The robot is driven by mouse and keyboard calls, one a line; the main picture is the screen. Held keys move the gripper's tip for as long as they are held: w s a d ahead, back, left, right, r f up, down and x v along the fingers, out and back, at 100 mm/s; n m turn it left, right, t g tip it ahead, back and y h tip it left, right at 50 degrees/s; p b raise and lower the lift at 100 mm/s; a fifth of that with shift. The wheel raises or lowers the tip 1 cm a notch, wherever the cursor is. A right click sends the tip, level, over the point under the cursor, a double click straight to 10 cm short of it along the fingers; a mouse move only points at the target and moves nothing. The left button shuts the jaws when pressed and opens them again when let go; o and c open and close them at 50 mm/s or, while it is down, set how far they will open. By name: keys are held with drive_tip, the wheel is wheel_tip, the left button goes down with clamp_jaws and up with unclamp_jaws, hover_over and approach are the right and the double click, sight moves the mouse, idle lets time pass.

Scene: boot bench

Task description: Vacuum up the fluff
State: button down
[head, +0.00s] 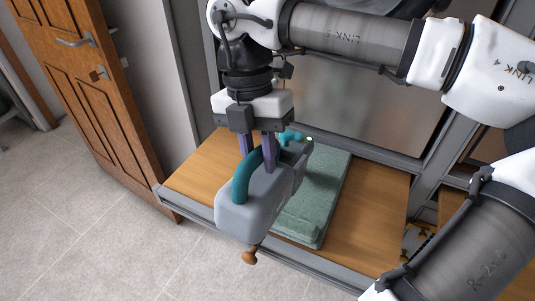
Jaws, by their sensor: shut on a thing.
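My gripper (257,146) points down over the bench, its two fingers shut on the teal handle of a grey handheld vacuum (262,212). The vacuum is held over the bench's front edge and hides part of the bench and a green cushion (324,190). I cannot tell whether it touches the cushion. A small teal part (290,136) shows behind the fingers. I cannot make out any fluff; it may be hidden behind the vacuum or too small to see.
The wooden bench top (376,207) has a grey metal frame and bare wood right of the cushion. A brown knob (249,256) shows below the vacuum. A wooden door (97,90) stands at the left. The tiled floor (90,220) in front is clear.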

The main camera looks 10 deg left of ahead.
drive_tip(key=shift+w+a, duration=0.25)
drive_tip(key=shift+a, duration=0.5)
drive_tip(key=shift+w+d+p, duration=0.25)
drive_tip(key=shift+w+d, duration=0.2)
drive_tip(key=shift+w, duration=0.9)
drive_tip(key=shift+w+d+p, duration=0.2)
drive_tip(key=shift+w+d, duration=0.2)
drive_tip(key=shift+w, duration=1)
drive_tip(key=shift+w+d+p, duration=0.25)
drive_tip(key=shift+w+d, duration=0.2)
drive_tip(key=shift+w, duration=0.9)
drive_tip(key=shift+s+a, duration=2.9)
drive_tip(key=shift+s, duration=0.6)
wheel_tip(320, 180, up, 6)
drive_tip(key=p, duration=0.4)
